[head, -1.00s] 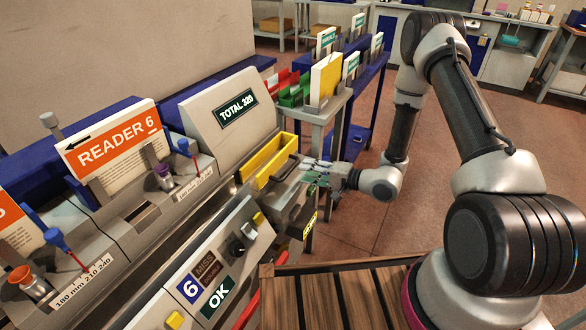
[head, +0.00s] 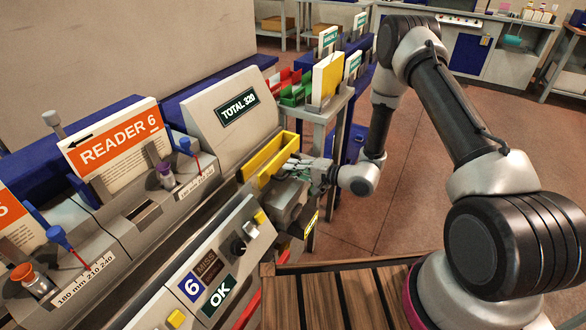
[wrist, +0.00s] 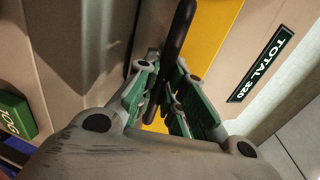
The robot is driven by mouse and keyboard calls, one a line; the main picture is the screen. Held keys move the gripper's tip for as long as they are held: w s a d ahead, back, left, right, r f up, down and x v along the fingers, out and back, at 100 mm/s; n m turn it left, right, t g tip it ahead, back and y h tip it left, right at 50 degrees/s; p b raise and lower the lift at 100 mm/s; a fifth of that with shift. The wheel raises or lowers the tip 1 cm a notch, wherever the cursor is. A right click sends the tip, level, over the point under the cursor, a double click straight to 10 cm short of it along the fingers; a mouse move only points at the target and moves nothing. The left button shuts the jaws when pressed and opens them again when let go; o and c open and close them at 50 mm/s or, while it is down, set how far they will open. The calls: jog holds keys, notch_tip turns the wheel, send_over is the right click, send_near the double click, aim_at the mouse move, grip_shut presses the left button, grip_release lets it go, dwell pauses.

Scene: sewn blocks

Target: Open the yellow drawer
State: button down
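The yellow drawer (head: 272,158) sits in the grey machine, below the sloped "TOTAL 320" panel. Its yellow front (wrist: 207,32) also shows in the wrist view. A dark bar handle (wrist: 178,30) stands out from that front. My gripper (head: 296,168) is at the handle in the head view and hides most of it. In the wrist view, the green-padded fingers of my gripper (wrist: 164,92) lie on either side of the handle, with a gap between them. The handle's lower end is between the fingers; contact is not clear.
The "TOTAL 320" panel (head: 237,108) rises behind the drawer. The control panel with OK (head: 219,291) lies in front to the left. Open floor (head: 420,190) lies to the right.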

jog(key=f+v, duration=0.1)
jog(key=v, duration=0.8)
jog(key=shift+d+f, duration=0.2)
jog(key=shift+f, duration=0.25)
jog(key=shift+s, duration=0.1)
jog(key=c, duration=1.5)
grip_release()
jog(key=v, duration=1.2)
